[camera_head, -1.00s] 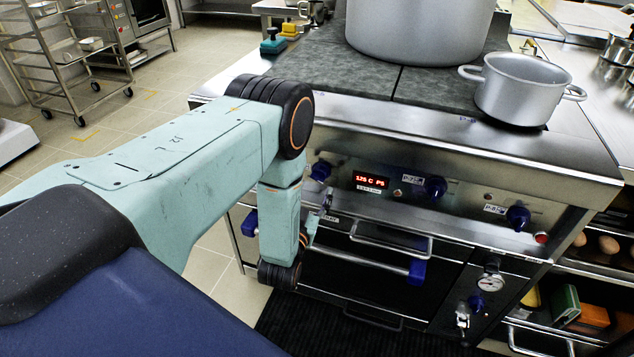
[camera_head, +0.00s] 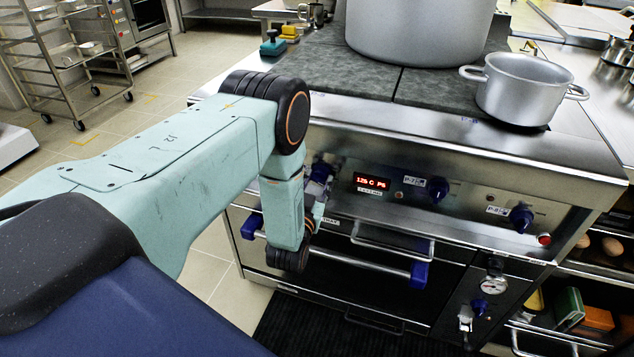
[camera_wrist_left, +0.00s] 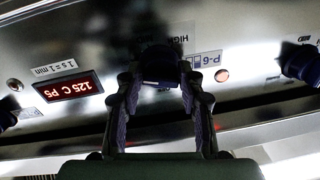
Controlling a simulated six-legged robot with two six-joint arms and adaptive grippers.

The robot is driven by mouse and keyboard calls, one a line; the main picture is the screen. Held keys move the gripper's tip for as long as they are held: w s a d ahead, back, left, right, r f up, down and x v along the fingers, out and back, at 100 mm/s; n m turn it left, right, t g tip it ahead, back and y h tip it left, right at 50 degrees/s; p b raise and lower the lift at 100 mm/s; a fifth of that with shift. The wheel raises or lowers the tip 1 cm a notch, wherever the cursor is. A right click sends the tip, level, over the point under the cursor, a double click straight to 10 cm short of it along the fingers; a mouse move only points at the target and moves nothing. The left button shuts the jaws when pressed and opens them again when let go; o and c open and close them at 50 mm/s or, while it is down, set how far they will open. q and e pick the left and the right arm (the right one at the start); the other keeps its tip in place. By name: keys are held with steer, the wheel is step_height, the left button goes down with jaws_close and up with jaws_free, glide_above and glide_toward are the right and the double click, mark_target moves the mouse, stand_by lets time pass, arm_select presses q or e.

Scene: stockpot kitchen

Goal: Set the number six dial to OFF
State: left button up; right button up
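The number six dial, a dark blue knob (camera_wrist_left: 160,66), is in the middle of the left wrist view, beside an upside-down P-6 label (camera_wrist_left: 206,59). In the head view this dial (camera_head: 321,171) is at the left end of the stove's front panel, partly hidden by my gripper. My left gripper (camera_wrist_left: 160,85) is at the dial, with one finger on each side of it. The fingers stand apart; whether they touch the knob is unclear. The dial's pointer and OFF mark are too dark to read. My left gripper also shows in the head view (camera_head: 319,190). My right gripper is out of view.
A red display (camera_head: 373,183) reads 125 C P5. Further dials, P-7 (camera_head: 438,190) and P-8 (camera_head: 521,217), are to the right. An oven handle bar (camera_head: 360,263) runs below. A large stockpot (camera_head: 420,30) and a smaller pot (camera_head: 520,90) stand on the stove.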

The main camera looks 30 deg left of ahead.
arm_select(q)
steer(key=c, duration=0.5)
steer(key=shift+c, duration=0.2)
steer(key=shift+n, duration=0.4)
steer(key=n, duration=0.4)
steer(key=shift+n, duration=0.3)
steer(key=n, duration=0.5)
steer(key=shift+r+h, duration=0.1)
steer(key=shift+h, duration=0.3)
steer(key=n, duration=0.5)
steer(key=shift+g+h, duration=0.3)
steer(key=n+b, duration=0.2)
steer(key=n, duration=0.3)
steer(key=shift+a+h, duration=0.1)
steer(key=shift+h, duration=0.2)
steer(key=shift+n, duration=0.4)
steer(key=o, duration=1.1)
